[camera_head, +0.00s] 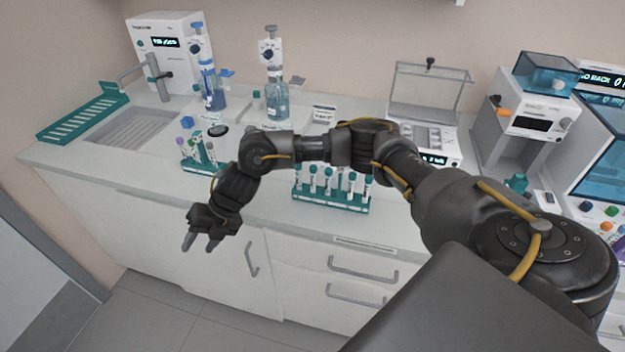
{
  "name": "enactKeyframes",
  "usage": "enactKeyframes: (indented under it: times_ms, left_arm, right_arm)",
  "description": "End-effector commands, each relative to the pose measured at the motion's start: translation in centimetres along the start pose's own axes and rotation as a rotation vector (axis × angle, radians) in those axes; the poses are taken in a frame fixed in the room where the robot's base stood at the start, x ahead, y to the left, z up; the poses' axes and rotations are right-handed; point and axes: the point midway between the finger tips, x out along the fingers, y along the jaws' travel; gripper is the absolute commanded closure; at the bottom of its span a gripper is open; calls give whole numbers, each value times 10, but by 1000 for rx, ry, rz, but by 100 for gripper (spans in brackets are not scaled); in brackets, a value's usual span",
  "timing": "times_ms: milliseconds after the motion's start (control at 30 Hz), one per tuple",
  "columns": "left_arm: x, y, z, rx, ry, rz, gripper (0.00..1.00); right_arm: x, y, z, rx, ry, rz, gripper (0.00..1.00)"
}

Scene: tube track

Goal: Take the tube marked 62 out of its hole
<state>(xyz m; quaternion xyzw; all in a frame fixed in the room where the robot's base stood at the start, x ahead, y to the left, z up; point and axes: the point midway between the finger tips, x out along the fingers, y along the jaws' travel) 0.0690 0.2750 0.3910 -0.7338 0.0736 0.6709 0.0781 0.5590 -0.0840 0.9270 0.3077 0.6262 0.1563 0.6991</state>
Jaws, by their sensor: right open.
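A green rack (345,203) stands at the middle of the counter and holds several capped tubes (328,181) upright in a row. A smaller green rack (190,165) to its left holds a few tubes, with a purple cap (187,150) and a green cap among them. The number marks on the tubes are too small to read, so I cannot tell which is 62. My right gripper (200,245) is open and empty, fingers pointing down in front of the counter's edge, below the left rack. My right arm crosses above the racks and hides part of the counter. My left gripper is not in view.
Two dispenser bottles (277,98) stand behind the racks. A sink (130,127) and green drying rack (85,117) are at the left. A balance (430,140) and other machines (540,95) stand at the right. Drawers (320,270) are below.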

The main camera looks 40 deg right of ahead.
Motion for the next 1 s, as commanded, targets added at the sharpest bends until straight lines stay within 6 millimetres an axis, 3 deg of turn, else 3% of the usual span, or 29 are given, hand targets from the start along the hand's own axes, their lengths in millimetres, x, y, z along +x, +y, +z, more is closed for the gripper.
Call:
enactKeyframes:
  times_ms: [33, 100, 300, 400, 500, 600, 733, 867, 1000]
  left_arm:
    - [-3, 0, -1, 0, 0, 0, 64]
    - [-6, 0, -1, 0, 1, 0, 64]
    - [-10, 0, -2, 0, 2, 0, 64]
    - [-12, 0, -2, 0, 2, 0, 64]
    - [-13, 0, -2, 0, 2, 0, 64]
    - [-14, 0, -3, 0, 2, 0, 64]
    - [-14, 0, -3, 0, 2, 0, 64]
    - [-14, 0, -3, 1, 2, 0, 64]
    - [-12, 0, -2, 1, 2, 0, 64]
  right_arm:
    - [-35, -9, 15, -77, -5, -84, 56]
    - [-79, -29, 29, -153, 6, -203, 56]
    - [-215, -82, 49, -214, 39, -491, 56]
    - [-267, -99, 48, -193, 52, -575, 56]
    - [-305, -110, 43, -167, 62, -628, 56]
    - [-329, -118, 38, -143, 70, -658, 56]
    - [-342, -122, 35, -131, 76, -674, 56]
    - [-340, -124, 34, -128, 79, -675, 56]
    - [-324, -137, 33, -127, 82, -674, 56]
